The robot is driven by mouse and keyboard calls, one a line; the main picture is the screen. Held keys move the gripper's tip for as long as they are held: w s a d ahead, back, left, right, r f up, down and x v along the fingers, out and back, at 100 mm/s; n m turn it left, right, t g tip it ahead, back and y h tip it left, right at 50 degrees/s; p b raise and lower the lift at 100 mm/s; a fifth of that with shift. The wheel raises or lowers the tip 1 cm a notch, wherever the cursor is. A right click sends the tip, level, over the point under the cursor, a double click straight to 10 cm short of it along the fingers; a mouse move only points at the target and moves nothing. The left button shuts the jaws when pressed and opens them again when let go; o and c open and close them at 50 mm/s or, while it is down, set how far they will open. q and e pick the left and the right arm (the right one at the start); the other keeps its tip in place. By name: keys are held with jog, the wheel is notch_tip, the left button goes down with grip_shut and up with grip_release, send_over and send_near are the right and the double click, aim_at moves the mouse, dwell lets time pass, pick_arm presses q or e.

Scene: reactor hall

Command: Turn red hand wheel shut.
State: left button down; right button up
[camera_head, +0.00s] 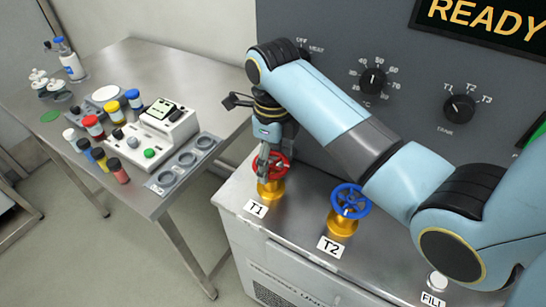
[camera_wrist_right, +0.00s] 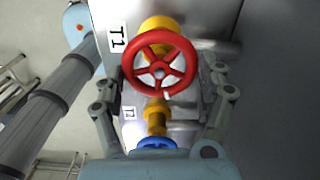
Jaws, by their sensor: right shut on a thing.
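The red hand wheel (camera_head: 283,166) sits on a brass valve body (camera_head: 271,188) behind the T1 label (camera_head: 257,208). My right gripper (camera_head: 265,161) reaches down onto it from above and hides part of its far left side. In the right wrist view the red wheel (camera_wrist_right: 160,71) faces the camera, with its spokes, hub and a small pale mark at the lower rim visible. The right gripper's fingers (camera_wrist_right: 160,78) stand on both sides of the rim, shut on the wheel. My left gripper is not in view.
A blue hand wheel (camera_head: 350,201) on a brass valve stands to the right, behind the T2 label (camera_head: 329,247). The grey panel (camera_head: 335,65) with knobs rises behind. A steel table (camera_head: 190,85) with bottles and a device stands left, across a gap.

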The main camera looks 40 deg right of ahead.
aim_at(273, 163)
jog(key=shift+m, duration=1.3)
jog(key=o, duration=1.2)
notch_tip(273, 163, up, 8)
jog(key=shift+f, duration=0.25)
